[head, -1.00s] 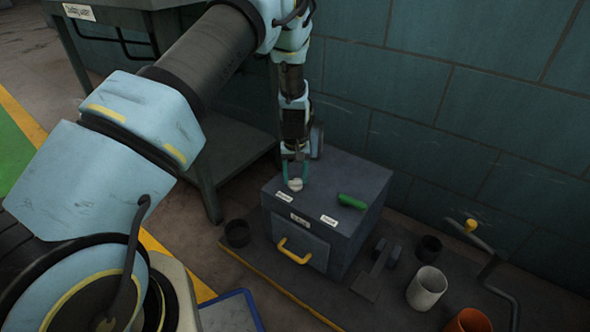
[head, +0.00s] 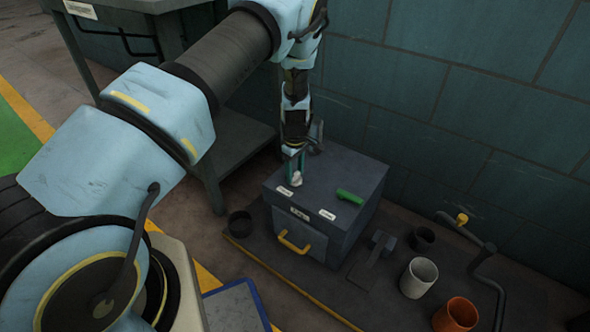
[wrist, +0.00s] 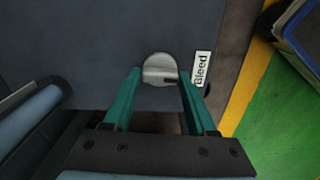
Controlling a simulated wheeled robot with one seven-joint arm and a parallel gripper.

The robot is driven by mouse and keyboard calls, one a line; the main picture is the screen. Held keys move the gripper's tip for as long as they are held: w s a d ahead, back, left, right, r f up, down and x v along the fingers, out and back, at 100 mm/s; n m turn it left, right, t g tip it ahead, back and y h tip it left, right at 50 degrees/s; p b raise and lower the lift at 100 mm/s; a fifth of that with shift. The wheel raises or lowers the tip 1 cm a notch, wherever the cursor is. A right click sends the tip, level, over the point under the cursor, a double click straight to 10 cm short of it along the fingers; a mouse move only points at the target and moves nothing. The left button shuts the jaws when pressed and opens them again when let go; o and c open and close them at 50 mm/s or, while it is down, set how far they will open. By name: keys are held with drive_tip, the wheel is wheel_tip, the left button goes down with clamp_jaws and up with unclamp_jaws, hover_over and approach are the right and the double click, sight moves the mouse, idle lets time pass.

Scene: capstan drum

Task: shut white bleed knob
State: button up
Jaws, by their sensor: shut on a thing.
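The white bleed knob (head: 297,182) sits on top of the dark grey box (head: 325,180), near its left front corner. In the wrist view the knob (wrist: 159,69) is a round pale disc with a bar across it, beside a white label reading "Bleed" (wrist: 201,69). My gripper (head: 295,172) comes down on the knob from above. In the wrist view its teal fingers (wrist: 160,77) stand on either side of the knob, shut on it. The contact itself is small and partly hidden by the fingers in the head view.
A green handle (head: 349,197) lies on the box top to the right. A yellow handle (head: 294,243) is on the box front. A white cup (head: 419,278), an orange cup (head: 456,314) and a crank with a yellow knob (head: 462,219) stand to the right. The wall is close behind.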

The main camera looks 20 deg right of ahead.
sight(295, 174)
drive_tip(key=shift+n, duration=0.5)
drive_tip(key=o, duration=1.4)
drive_tip(key=shift+c, duration=0.2)
wheel_tip(295, 174, up, 11)
drive_tip(key=p, duration=0.2)
drive_tip(key=shift+f, duration=0.1)
